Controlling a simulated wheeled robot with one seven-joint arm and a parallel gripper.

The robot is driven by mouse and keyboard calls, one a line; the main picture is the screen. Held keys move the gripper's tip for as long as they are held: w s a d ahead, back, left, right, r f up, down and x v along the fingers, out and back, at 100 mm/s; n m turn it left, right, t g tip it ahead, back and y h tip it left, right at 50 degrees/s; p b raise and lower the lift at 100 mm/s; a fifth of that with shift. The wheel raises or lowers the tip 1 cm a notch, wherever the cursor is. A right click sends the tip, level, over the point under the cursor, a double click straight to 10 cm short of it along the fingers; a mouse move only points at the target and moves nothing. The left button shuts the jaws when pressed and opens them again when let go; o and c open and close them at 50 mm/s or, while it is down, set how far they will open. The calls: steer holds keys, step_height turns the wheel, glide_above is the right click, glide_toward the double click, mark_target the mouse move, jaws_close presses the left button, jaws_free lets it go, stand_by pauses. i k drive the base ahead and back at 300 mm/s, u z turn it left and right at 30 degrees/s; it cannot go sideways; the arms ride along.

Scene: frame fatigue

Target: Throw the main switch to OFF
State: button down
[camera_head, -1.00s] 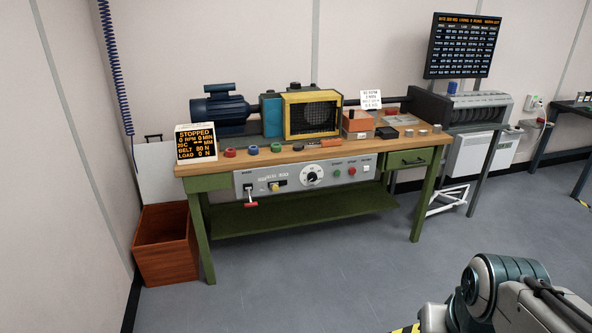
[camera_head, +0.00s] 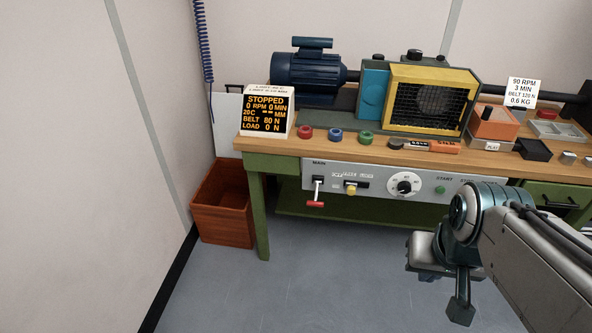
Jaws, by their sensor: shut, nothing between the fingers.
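The main switch (camera_head: 317,190) is at the left end of the grey control panel (camera_head: 380,180), under the label MAIN. Its pale lever hangs down from a dark slot and ends in a red crosswise handle (camera_head: 315,204). My gripper (camera_head: 460,311) is at the lower right, in front of the bench and well apart from the switch. It is shut and empty, pointing down. My arm hides the right part of the panel.
The panel also carries a yellow knob (camera_head: 351,190), a dial (camera_head: 404,186) and a green button (camera_head: 440,189). The bench top (camera_head: 300,147) holds a STOPPED display (camera_head: 267,112), a blue motor (camera_head: 310,72) and a yellow guard (camera_head: 430,100). A wooden bin (camera_head: 222,222) stands at left. Floor in front is clear.

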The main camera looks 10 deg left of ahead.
mark_target(314, 202)
steer(key=u, duration=0.35)
steer(key=i, duration=0.9)
steer(key=u, duration=0.35)
